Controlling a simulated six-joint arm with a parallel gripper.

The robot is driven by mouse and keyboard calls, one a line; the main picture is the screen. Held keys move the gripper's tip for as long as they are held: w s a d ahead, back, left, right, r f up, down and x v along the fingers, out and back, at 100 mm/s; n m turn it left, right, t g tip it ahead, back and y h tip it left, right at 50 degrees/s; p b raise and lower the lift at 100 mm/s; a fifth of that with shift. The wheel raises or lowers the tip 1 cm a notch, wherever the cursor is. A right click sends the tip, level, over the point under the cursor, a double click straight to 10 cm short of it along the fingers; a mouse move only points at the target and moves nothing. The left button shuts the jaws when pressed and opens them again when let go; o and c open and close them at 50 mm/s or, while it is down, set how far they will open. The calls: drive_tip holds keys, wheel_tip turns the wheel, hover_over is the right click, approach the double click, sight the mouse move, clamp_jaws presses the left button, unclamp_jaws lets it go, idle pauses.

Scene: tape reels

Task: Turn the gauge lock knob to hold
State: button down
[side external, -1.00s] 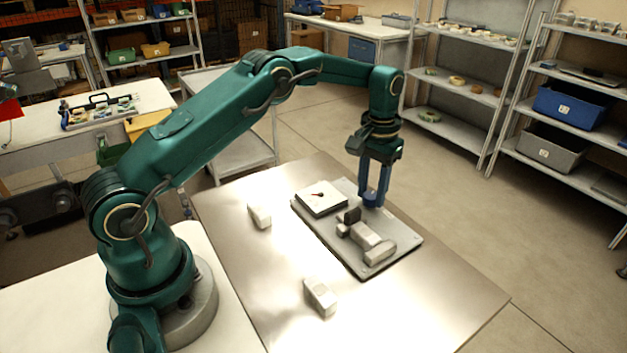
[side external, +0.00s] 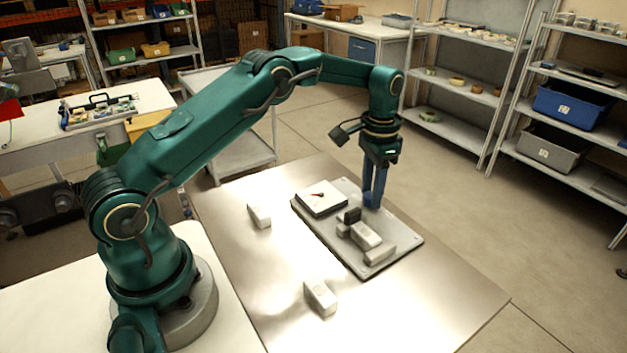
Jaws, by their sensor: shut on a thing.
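A grey fixture plate (side external: 402,243) lies on the metal table. It carries a white square dial (side external: 321,197) with a red pointer, a small dark block (side external: 351,215) and pale blocks (side external: 366,236) towards its front. My gripper (side external: 372,201) points straight down at the plate's far right side, beyond the dark block. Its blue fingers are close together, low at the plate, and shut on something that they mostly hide. It stands where the gauge lock knob seems to be; the knob's shape and setting cannot be made out.
A loose pale block (side external: 259,215) lies on the table (side external: 415,305) left of the plate, and another pale block (side external: 320,297) lies nearer the front. The table's right and front areas are clear. Shelves (side external: 455,85) stand well behind the table.

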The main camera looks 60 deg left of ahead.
drive_tip(key=shift+c, duration=2.4)
unclamp_jaws()
drive_tip(key=shift+r, duration=2.6)
